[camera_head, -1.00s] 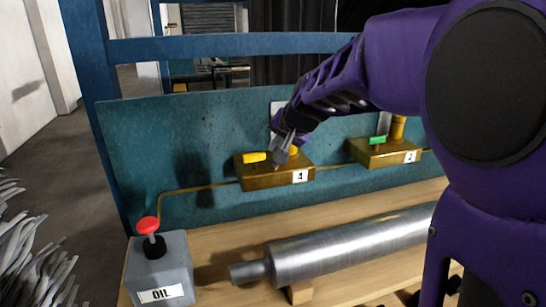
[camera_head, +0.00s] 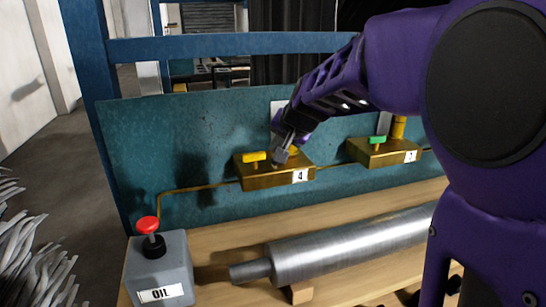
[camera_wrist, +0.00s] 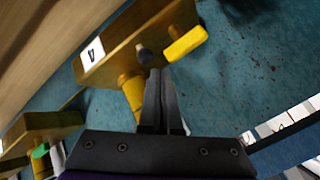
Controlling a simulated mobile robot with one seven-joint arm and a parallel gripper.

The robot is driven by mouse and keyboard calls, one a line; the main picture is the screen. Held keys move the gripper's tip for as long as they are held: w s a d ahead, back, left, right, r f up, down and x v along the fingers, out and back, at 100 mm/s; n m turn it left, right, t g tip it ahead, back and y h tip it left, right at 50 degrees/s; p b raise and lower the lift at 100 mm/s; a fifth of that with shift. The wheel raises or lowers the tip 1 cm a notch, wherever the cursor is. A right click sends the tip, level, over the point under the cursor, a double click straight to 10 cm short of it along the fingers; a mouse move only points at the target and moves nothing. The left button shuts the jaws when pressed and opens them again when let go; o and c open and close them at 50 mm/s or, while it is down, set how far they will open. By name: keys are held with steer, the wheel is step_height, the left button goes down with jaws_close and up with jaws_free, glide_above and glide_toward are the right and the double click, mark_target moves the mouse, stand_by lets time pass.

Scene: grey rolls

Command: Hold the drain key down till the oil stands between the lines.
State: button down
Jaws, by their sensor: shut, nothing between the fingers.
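The brass block marked 4 (camera_head: 265,177) sits on the teal panel and also shows in the wrist view (camera_wrist: 120,45). A yellow key (camera_head: 255,156) stands on its top, clear of my fingers in the wrist view (camera_wrist: 186,44). A small dark round knob (camera_wrist: 145,55) is on the block beside the yellow key, right at my fingertips; whether they touch it I cannot tell. A yellow cylinder (camera_wrist: 131,95) stands on the block, partly behind my fingers. My gripper (camera_head: 279,161) is shut and empty above the block.
A second brass block (camera_head: 384,153) with a green key (camera_head: 377,140) is to the right, joined by a pipe. A grey OIL box (camera_head: 160,270) with a red button (camera_head: 147,225) stands front left. A steel roll (camera_head: 345,248) lies on the wooden bench.

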steer(key=shift+f, duration=0.35)
steer(key=shift+f+b, duration=0.55)
steer(key=shift+b, duration=0.15)
stand_by(0.4)
stand_by(1.5)
steer(key=shift+r+p, duration=0.8)
steer(key=shift+r, duration=0.15)
steer(key=shift+r, duration=0.1)
step_height(320, 180, up, 5)
steer(key=p, duration=0.4)
